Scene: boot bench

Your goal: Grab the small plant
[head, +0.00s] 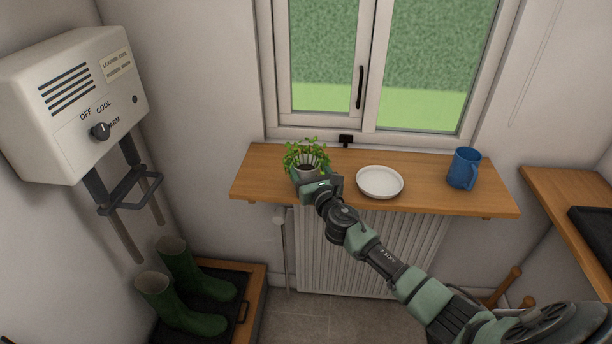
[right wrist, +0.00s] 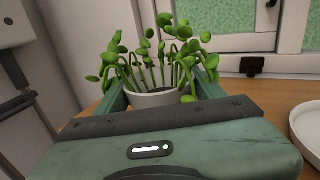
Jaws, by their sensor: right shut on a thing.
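The small plant (head: 306,157) has green leafy stems in a pale round pot and is at the left part of the wooden shelf under the window. My right gripper (head: 312,172) reaches it from the front and is shut on its pot. In the right wrist view the plant (right wrist: 158,98) stands upright between the two fingers, with the lower pot hidden by the gripper body. I cannot tell whether the pot touches the shelf. My left gripper is not in view.
A white saucer (head: 380,182) lies on the wooden shelf (head: 425,196) right of the plant, with a blue mug (head: 463,168) farther right. The window (head: 370,70) is behind. Green boots (head: 180,290) and a wall heater box (head: 75,95) are at left.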

